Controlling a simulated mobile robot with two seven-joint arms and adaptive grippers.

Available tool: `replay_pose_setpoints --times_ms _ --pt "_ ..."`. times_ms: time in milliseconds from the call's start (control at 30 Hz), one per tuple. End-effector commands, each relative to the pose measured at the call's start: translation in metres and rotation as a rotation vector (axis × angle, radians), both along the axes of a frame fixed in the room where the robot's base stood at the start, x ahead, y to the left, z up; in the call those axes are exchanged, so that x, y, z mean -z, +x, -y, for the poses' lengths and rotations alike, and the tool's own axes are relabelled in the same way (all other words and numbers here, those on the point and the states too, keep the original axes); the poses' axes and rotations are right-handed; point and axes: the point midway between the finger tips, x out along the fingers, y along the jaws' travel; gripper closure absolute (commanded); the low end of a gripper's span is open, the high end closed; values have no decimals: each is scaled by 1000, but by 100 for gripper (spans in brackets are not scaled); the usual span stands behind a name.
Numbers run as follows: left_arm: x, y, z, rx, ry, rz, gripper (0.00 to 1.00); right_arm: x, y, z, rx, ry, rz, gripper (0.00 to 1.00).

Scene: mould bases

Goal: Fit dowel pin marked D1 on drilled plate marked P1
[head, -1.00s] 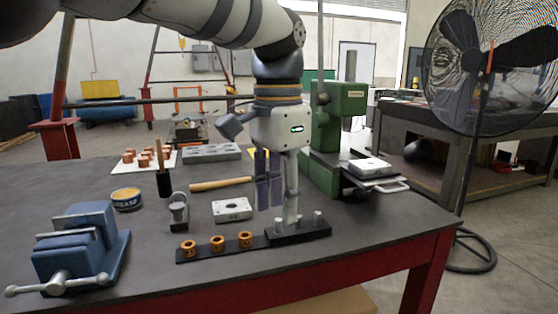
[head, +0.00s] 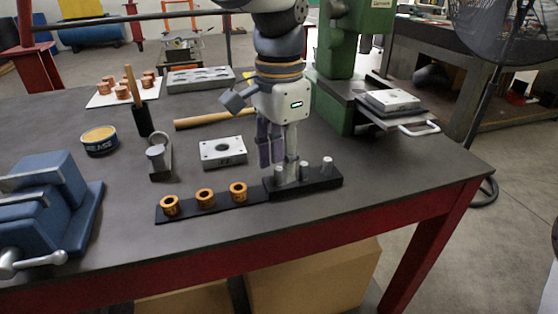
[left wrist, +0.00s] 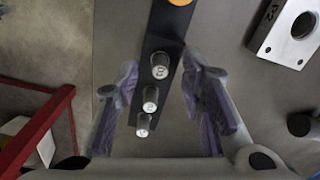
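Three grey dowel pins (head: 328,163) stand upright in a black rack (head: 318,184) near the table's front edge. They also show in the left wrist view, end-on, with marks too small to read surely (left wrist: 160,68). My left gripper (head: 278,160) points down at the rack's left end. In the left wrist view its fingers (left wrist: 159,66) are spread apart, with the pin row between them and nothing gripped. A drilled plate (head: 222,152) lies behind the rack; in the left wrist view its mark looks like P2 (left wrist: 286,28). Another plate (head: 392,100) lies on the green press's table, mark unreadable. My right gripper is out of view.
Copper-coloured bushings (head: 205,197) sit on a black strip left of the rack. A blue vise (head: 45,205), a grease tin (head: 99,140) and a wooden handle (head: 215,118) lie around. The green press (head: 340,60) stands close behind the gripper. Dark tabletop is clear between the vise and strip.

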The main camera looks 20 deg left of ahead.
Motion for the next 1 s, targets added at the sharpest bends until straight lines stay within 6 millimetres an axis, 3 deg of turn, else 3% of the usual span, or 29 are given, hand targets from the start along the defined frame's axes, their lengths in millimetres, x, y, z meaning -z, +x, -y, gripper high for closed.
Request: replay_pose_setpoints --times_ms 133,367,400,567,1000 --pt "12 0 0 0 0 0 64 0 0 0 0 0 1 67" --pt "14 0 0 0 0 1 64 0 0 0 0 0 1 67" --pt "14 0 0 0 0 1 66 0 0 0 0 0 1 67" --pt "14 0 0 0 0 1 100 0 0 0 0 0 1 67" --pt "6 0 0 0 0 4 100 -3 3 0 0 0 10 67"
